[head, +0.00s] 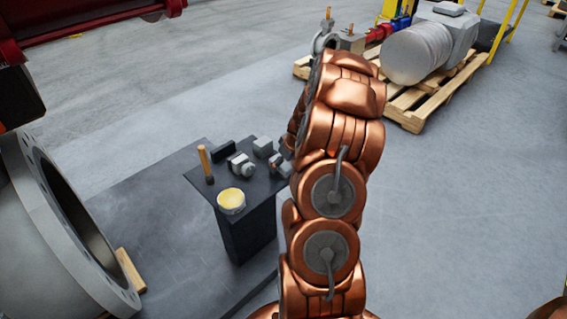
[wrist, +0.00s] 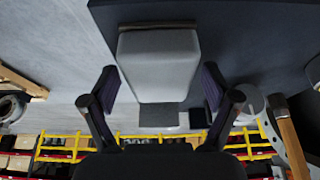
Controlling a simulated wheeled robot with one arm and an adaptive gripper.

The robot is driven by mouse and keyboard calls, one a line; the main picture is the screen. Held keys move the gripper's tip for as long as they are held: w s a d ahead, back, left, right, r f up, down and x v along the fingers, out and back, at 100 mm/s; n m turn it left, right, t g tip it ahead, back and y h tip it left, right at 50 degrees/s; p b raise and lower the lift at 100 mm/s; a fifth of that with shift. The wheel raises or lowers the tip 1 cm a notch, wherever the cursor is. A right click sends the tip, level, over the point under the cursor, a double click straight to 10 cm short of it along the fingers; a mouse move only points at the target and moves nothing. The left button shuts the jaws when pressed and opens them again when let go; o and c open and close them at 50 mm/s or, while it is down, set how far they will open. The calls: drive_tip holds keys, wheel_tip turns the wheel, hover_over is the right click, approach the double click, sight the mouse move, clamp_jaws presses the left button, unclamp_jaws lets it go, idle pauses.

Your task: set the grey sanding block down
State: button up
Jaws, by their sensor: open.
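The grey sanding block (wrist: 160,65) appears in the wrist view as a pale grey block with a dark strip along one end. It lies between the two fingers of my gripper (wrist: 160,92), with a visible gap on each side. The fingers are open and do not appear to touch it. In the head view my gripper (head: 286,148) is at the right edge of the small dark table (head: 226,205), mostly hidden behind my copper arm. A grey block (head: 263,147) lies on the table just left of it; I cannot tell for certain whether it is the same block.
The table also carries a wooden-handled tool (head: 205,160), a black block (head: 224,150), a grey fitting (head: 241,165) and a yellow-filled cup (head: 231,201). A large flanged pipe (head: 75,220) stands at the left. A pallet (head: 412,108) bears machinery at the back right. Floor on the right is clear.

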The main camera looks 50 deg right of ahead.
drive_tip(key=shift+r, duration=0.1)
drive_tip(key=v, duration=1.2)
drive_tip(key=s+a+r+n+g+y, duration=0.1)
drive_tip(key=s+a+r+g, duration=0.15)
drive_tip(key=a, duration=1.05)
drive_tip(key=s+a+r+g+y, duration=0.1)
drive_tip(key=s+a+r, duration=0.15)
drive_tip(key=a, duration=1.05)
drive_tip(key=s+a+r+g+h, duration=0.1)
drive_tip(key=s+a, duration=0.4)
drive_tip(key=s, duration=0.5)
drive_tip(key=s+a+r+g+h, duration=0.1)
drive_tip(key=s+a+g, duration=0.2)
drive_tip(key=s+a, duration=0.3)
drive_tip(key=s, duration=0.5)
drive_tip(key=shift+s+a+r+m, duration=0.15)
drive_tip(key=shift+a+r+m, duration=0.05)
drive_tip(key=shift+r+m, duration=0.2)
